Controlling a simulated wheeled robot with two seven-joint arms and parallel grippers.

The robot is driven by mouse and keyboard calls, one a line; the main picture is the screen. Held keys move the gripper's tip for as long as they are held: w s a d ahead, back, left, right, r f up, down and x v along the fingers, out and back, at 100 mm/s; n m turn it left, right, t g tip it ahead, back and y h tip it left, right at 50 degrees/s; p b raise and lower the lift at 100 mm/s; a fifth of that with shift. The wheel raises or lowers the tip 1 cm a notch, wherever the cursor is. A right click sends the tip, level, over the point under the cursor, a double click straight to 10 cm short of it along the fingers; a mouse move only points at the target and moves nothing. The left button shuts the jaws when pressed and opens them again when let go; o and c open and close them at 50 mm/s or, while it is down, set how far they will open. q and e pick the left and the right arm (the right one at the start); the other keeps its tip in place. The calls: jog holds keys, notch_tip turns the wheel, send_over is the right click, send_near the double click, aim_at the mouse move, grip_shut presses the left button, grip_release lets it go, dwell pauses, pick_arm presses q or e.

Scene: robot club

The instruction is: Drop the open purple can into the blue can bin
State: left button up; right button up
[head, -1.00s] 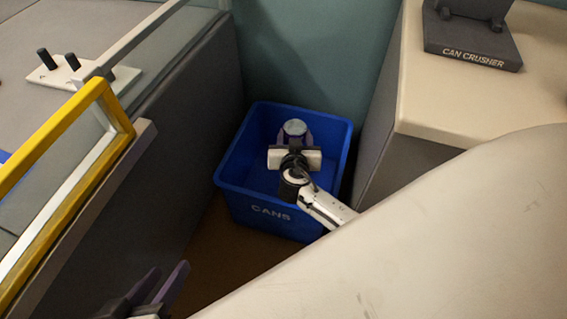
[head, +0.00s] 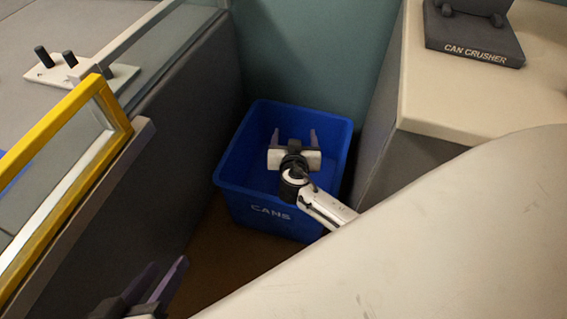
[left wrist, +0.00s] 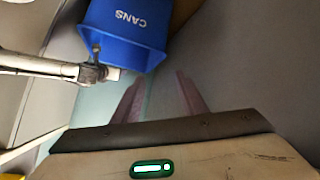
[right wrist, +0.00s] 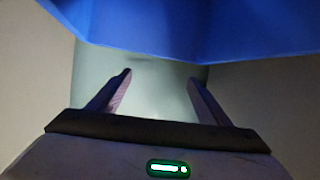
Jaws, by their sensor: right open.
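The blue can bin (head: 270,212), marked CANS, stands on the floor between a dark partition and a pale counter. My right gripper (head: 294,136) is over the bin, its fingers apart with nothing between them. In the right wrist view the open fingers (right wrist: 160,80) are empty and blue bin wall (right wrist: 190,30) fills the top. The purple can does not show in any view now. My left gripper (head: 160,284) is at the lower left of the head view. The left wrist view shows its fingers (left wrist: 159,78) apart and empty, with the bin (left wrist: 125,35) beyond.
The can crusher (head: 473,42) stands on the pale counter (head: 450,100) at the right. A yellow-edged frame (head: 60,135) and a grey partition (head: 170,160) lie to the left.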

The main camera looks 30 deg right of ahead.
pick_arm(q)
jog(key=a+f+p, duration=0.1)
jog(key=f+g+y+p, duration=0.1)
jog(key=s+a+f+y+p, duration=0.1)
jog(key=p, duration=0.1)
jog(key=shift+a+f+g, duration=0.35)
jog(key=shift+f+g, duration=0.05)
pick_arm(e)
notch_tip(320, 180, up, 10)
jog(key=shift+f, duration=0.2)
